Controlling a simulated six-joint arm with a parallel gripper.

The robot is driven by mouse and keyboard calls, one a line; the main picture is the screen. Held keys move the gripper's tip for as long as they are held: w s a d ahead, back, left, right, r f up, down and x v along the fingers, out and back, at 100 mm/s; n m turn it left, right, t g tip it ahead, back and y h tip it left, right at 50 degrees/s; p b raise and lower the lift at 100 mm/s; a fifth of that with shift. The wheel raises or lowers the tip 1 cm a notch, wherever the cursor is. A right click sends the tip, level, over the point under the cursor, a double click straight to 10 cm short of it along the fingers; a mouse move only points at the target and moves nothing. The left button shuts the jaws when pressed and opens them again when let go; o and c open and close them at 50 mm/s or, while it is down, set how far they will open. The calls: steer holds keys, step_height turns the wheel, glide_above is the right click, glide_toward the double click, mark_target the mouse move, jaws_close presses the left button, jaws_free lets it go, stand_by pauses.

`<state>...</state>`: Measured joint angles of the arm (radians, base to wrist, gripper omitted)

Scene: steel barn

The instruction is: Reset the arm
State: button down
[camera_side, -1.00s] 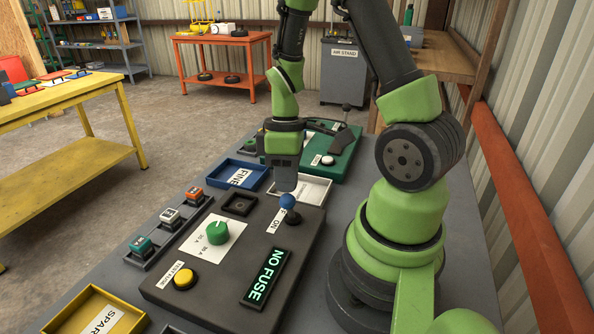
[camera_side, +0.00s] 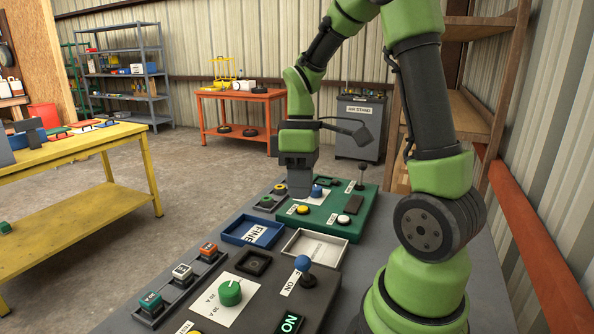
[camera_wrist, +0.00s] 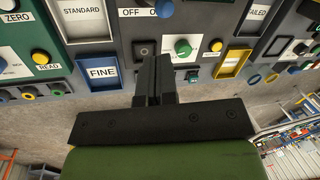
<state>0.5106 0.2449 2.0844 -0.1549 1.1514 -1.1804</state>
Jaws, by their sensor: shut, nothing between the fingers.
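A blue-knobbed lever (camera_side: 302,264) stands on the dark panel beside a label reading ON, well in front of and apart from my gripper. The exact height of my fingertips above the green panel cannot be told.
A blue FINE tray (camera_side: 231,240) and a white tray (camera_side: 334,259) lie between the panels. The dark panel has a green knob (camera_side: 230,292). Coloured blocks sit in a rack (camera_side: 172,297) at left. A yellow table (camera_side: 100,143) stands apart; a wooden shelf (camera_side: 478,120) is behind the arm.

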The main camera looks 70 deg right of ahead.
steer(key=s+a+r+m+t, duration=0.6)
steer(key=a+r+m+t, duration=0.1)
steer(key=a+r, duration=0.3)
steer(key=shift+a+t, duration=0.5)
steer(key=shift+a, duration=0.4)
